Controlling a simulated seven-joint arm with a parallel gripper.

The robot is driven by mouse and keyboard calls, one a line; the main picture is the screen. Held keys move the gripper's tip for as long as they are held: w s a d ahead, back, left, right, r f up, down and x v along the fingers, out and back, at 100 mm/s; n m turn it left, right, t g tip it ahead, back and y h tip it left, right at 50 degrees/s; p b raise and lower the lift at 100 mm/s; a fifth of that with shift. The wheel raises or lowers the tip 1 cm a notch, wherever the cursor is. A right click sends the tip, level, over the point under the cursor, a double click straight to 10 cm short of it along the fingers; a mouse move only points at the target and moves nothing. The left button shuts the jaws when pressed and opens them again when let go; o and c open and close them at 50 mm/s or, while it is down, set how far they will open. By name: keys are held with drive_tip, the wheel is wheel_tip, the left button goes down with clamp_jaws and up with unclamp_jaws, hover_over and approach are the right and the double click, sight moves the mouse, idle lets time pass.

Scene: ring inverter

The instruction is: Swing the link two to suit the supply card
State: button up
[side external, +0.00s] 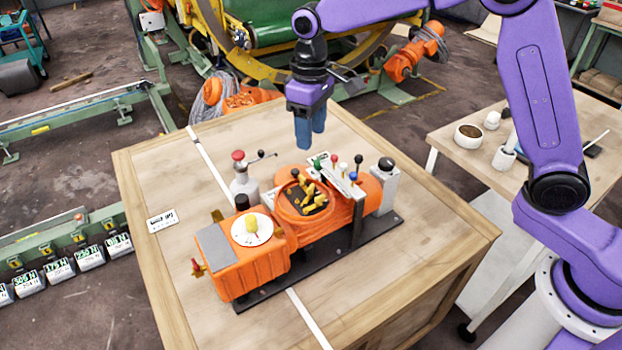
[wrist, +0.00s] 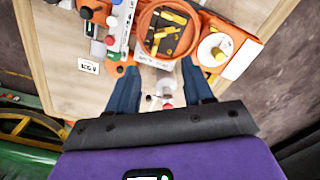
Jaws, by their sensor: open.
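An orange ring inverter unit (side external: 252,268) stands on a wooden bench. Its round opening (side external: 303,203) holds several yellow links, also seen in the wrist view (wrist: 168,32); I cannot tell which is link two. A white printed card (side external: 162,220) lies on the bench to the left. The print is too small to read surely. My gripper (side external: 310,140) is open and empty, above the bench behind the unit; its blue fingers show in the wrist view (wrist: 160,88).
Levers with coloured knobs (side external: 340,168) stand right of the opening. A red-knobbed post (side external: 240,175) with a thin rod stands behind the unit. A white dial (side external: 252,230) with a yellow knob is at left. The bench's front right is clear.

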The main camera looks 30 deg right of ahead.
sight(311, 186)
wheel_tip(311, 186, down, 14)
drive_tip(key=shift+r, duration=0.1)
idle(0.4)
